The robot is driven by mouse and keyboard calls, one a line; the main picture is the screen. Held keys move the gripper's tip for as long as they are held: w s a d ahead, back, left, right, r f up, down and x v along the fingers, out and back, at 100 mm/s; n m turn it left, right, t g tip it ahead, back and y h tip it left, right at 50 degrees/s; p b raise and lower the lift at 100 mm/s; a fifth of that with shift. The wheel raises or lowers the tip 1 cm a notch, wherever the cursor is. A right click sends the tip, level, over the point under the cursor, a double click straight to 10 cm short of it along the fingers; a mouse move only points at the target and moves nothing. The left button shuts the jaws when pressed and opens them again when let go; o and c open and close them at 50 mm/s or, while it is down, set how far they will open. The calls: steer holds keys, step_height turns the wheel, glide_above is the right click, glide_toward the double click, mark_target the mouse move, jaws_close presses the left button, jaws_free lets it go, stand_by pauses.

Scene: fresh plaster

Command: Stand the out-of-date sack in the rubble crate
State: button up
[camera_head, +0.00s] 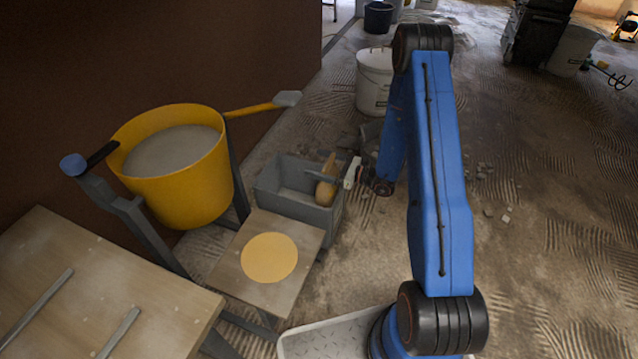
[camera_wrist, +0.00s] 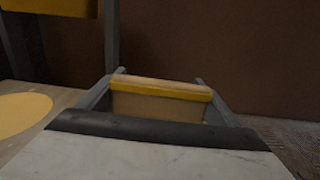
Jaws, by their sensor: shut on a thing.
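A small tan sack (camera_head: 325,193) is at the right end of the grey rubble crate (camera_head: 282,203) in the head view. It looks roughly upright, its lower part within the crate's opening; I cannot tell whether it touches the crate's floor. My gripper (camera_head: 327,172) reaches in from the right and is shut on the sack. In the wrist view the sack (camera_wrist: 160,104), with a yellow band near its top, sits between the two grey fingers (camera_wrist: 161,84). Any date on the sack is not readable.
A yellow tub (camera_head: 178,190) of grey plaster stands left of the crate. A low wooden stand (camera_head: 228,268) with a yellow disc (camera_head: 269,257) is in front of it. A white bucket (camera_head: 372,85) stands behind. The floor to the right is mostly clear, with small rubble (camera_head: 490,212).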

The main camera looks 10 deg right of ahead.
steer(key=shift+f, duration=5.6)
